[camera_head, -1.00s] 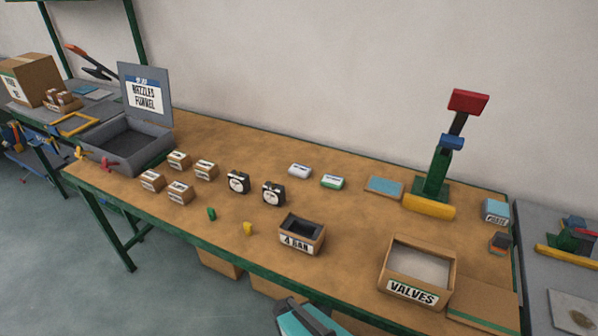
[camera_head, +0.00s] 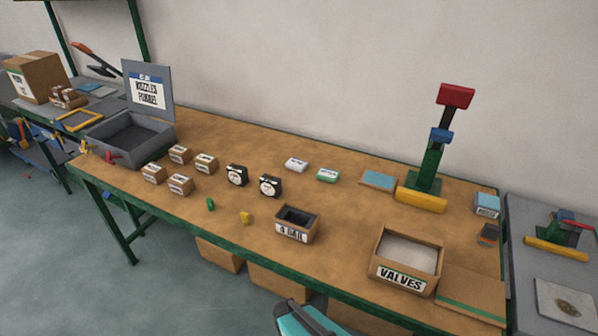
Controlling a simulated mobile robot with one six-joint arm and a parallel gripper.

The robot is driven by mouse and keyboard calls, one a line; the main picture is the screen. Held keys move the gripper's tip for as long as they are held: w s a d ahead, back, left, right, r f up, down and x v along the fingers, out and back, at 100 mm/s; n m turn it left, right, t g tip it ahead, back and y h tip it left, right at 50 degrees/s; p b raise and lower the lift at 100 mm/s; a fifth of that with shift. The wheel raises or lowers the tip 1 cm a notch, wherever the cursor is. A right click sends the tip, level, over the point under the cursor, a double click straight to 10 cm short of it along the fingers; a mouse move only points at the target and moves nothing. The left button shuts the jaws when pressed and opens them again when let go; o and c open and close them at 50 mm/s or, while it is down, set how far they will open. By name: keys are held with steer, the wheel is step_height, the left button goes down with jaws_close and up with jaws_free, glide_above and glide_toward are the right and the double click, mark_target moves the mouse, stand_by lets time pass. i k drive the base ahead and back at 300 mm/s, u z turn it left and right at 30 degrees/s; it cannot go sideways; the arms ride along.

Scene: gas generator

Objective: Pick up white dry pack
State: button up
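A small white pack (camera_head: 296,164) lies flat in the middle of the wooden table, towards the back. It has a dark label, too small to read. A similar white and green pack (camera_head: 327,175) lies just right of it, apart from it. A teal and dark grey part of my arm (camera_head: 303,320) shows at the bottom edge, in front of the table and well short of the packs. Its fingertips cannot be made out.
Two black gauges (camera_head: 237,175) stand left of the packs. A "4 BAR" box (camera_head: 297,224) and an open "VALVES" box (camera_head: 406,263) stand nearer the front edge. A green stand (camera_head: 428,168) with a red top rises at right. Table around the packs is clear.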

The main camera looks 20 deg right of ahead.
mark_target(297, 166)
steer(key=k, duration=0.5)
steer(key=u, duration=0.5)
steer(key=i, duration=1.05)
steer(key=u, duration=0.65)
steer(key=i, duration=1.55)
steer(key=z, duration=0.5)
steer(key=i, duration=0.6)
steer(key=z, duration=0.35)
